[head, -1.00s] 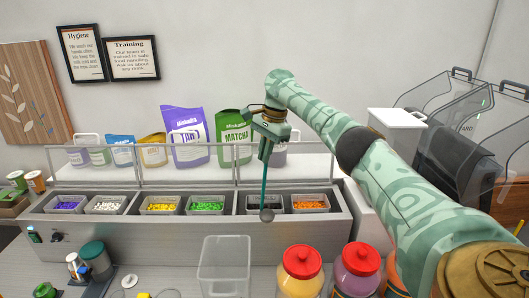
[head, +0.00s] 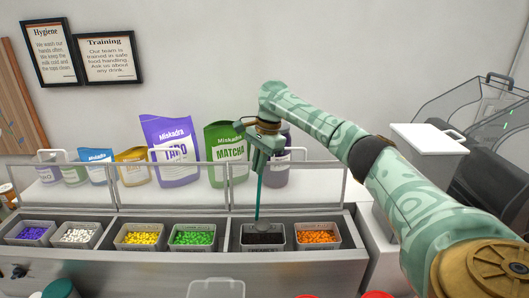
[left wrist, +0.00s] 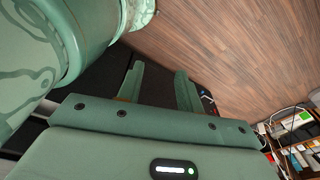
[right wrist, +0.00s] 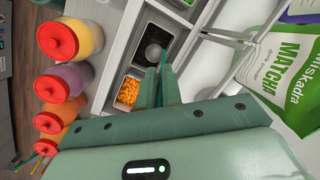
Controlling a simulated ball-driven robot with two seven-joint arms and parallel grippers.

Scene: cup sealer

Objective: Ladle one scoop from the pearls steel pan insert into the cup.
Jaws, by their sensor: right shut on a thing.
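The pearls pan insert (head: 279,240), with dark pearls in it, sits in the counter well, left of the orange-filled pan. My right gripper (head: 263,155) is shut on the ladle (head: 260,192), whose green handle hangs roughly upright. The ladle's grey bowl is at the pan's opening, over or touching the dark pearls; its exact depth is unclear. The right wrist view also shows the bowl (right wrist: 153,53) over the dark contents. My left gripper (left wrist: 159,70) shows only in the left wrist view, with its fingers apart and nothing between them. I cannot make out the cup.
Other pans hold orange (head: 317,237), green (head: 193,238), yellow, white and purple pieces. A clear guard (head: 189,187) and several pouches stand behind. A clear bin (head: 215,288) is at the front edge, and red-lidded jars (right wrist: 58,41) show in the right wrist view.

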